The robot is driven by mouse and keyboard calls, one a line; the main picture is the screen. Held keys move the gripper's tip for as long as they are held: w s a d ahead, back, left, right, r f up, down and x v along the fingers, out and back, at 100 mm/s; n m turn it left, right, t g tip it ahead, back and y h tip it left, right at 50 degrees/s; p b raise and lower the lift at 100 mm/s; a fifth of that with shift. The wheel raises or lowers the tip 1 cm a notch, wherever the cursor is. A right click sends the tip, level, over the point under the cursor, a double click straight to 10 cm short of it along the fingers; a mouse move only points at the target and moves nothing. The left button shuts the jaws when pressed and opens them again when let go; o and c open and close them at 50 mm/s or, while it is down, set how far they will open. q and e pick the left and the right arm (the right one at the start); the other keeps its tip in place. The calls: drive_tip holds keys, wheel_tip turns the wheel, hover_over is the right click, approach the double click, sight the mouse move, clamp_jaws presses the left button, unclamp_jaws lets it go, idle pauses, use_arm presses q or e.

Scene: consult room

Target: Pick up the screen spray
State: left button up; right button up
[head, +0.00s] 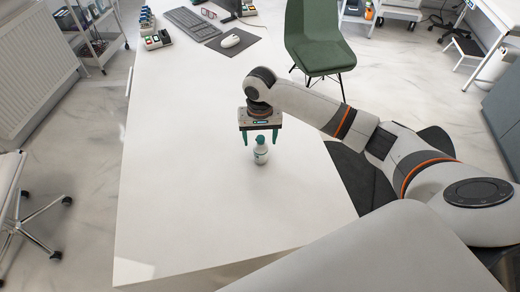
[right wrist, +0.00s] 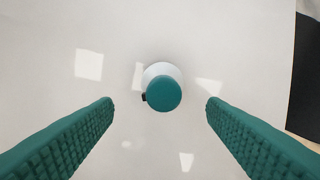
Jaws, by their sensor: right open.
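The screen spray (head: 261,152) is a small white bottle with a teal top, standing upright on the white desk (head: 190,170). In the right wrist view the spray (right wrist: 163,92) is seen from above, its round teal cap covering most of the white body. My right gripper (head: 261,141) is open above the bottle, pointing down. In the right wrist view its two teal ribbed fingers (right wrist: 160,108) are on either side of the spray, with a gap on both sides and no contact. My left gripper is not in view.
A keyboard (head: 192,24), a mouse (head: 230,41) on a dark mat, glasses (head: 208,13) and small coloured boxes (head: 157,40) are at the far end of the desk. A green chair (head: 316,40) stands beyond its right edge. The desk around the spray is clear.

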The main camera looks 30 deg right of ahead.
sight(261, 148)
drive_tip(key=shift+w+f, duration=0.1)
drive_tip(key=shift+f, duration=0.5)
drive_tip(key=shift+w+f, duration=0.1)
drive_tip(key=shift+f, duration=0.15)
drive_tip(key=f, duration=0.4)
drive_tip(key=shift+w+d+f+p, duration=0.15)
drive_tip(key=shift+w+d+p, duration=0.1)
drive_tip(key=shift+d+p, duration=0.1)
drive_tip(key=shift+f, duration=0.45)
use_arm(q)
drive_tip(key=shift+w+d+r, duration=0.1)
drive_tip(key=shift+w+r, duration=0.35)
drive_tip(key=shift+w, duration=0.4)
use_arm(e)
drive_tip(key=c, duration=1.2)
